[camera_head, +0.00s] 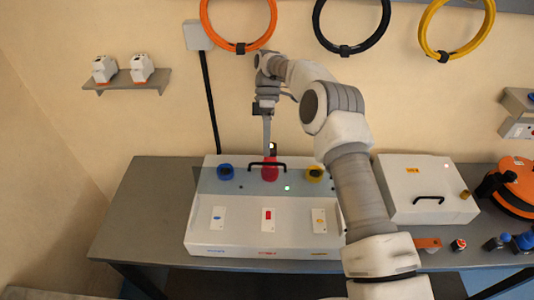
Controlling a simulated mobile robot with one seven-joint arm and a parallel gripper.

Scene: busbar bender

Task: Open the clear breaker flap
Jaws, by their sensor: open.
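A white breaker box (240,235) lies on the grey bench. A clear bluish flap (245,186) seems to cover its rear part, with a black bar handle (282,165) at the middle of its far side. A blue knob (225,172), a red knob (270,173) and a yellow knob (315,173) show in the same band. My gripper (269,150) is open and points down, just behind or above the handle and red knob. Its fingertips are small here, and I cannot tell whether they touch the handle. The flap appears to lie flat.
A second white box (420,190) with a black handle stands to the right, beside an orange round machine (513,185). My forearm covers the breaker box's right edge. Cable coils (350,45) hang on the wall. Bare bench (140,215) lies to the left.

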